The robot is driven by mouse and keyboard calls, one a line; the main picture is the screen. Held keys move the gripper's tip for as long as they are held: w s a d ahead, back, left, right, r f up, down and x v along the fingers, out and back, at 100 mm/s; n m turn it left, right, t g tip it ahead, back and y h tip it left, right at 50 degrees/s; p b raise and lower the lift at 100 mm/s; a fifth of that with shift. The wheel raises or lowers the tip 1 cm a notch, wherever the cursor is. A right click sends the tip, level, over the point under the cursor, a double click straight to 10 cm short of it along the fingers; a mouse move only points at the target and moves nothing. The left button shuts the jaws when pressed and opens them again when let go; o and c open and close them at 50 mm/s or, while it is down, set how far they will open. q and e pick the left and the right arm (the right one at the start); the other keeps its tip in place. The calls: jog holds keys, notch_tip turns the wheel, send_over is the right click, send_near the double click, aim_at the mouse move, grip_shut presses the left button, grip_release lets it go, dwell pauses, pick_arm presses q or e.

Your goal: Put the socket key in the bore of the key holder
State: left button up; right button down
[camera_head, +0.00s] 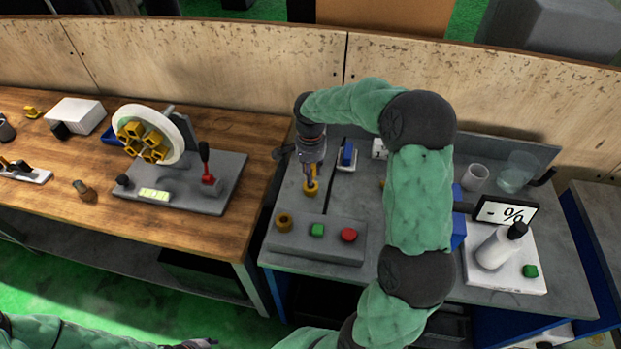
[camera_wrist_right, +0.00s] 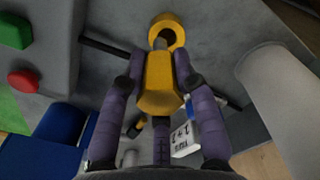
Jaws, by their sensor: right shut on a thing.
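My right gripper (camera_head: 310,178) points down over the grey machine table. In the right wrist view its two fingers (camera_wrist_right: 163,75) are closed on a yellow, faceted piece, which I take as the socket key (camera_wrist_right: 160,88). Just beyond the key's far end is a yellow ring with a dark round hole, which looks like the key holder (camera_wrist_right: 180,36). It also shows under the gripper in the head view (camera_head: 311,190). The key's end overlaps the ring in the picture; I cannot tell whether it is in the bore. Part of my left gripper (camera_head: 197,344) shows at the bottom edge.
A grey control box (camera_head: 335,237) with a yellow knob, green button and red button stands in front of the holder. A blue-and-white switch (camera_head: 347,155) is behind. A wooden bench (camera_head: 215,235) lies left.

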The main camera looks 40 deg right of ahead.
jog(key=shift+w+d+f, duration=0.2)
jog(key=shift+f, duration=0.1)
jog(key=shift+w+d+f+b, duration=0.1)
jog(key=shift+f+b, duration=0.25)
jog(key=shift+f, duration=0.55)
jog(key=shift+w+d+f+b, duration=0.1)
jog(key=shift+f+b, duration=0.2)
jog(key=shift+f, duration=0.55)
jog(key=shift+f, duration=0.2)
jog(key=c, duration=0.9)
grip_release()
jog(key=shift+c, duration=0.2)
notch_tip(320, 180, up, 12)
jog(key=p, duration=0.3)
jog(key=shift+r, duration=0.25)
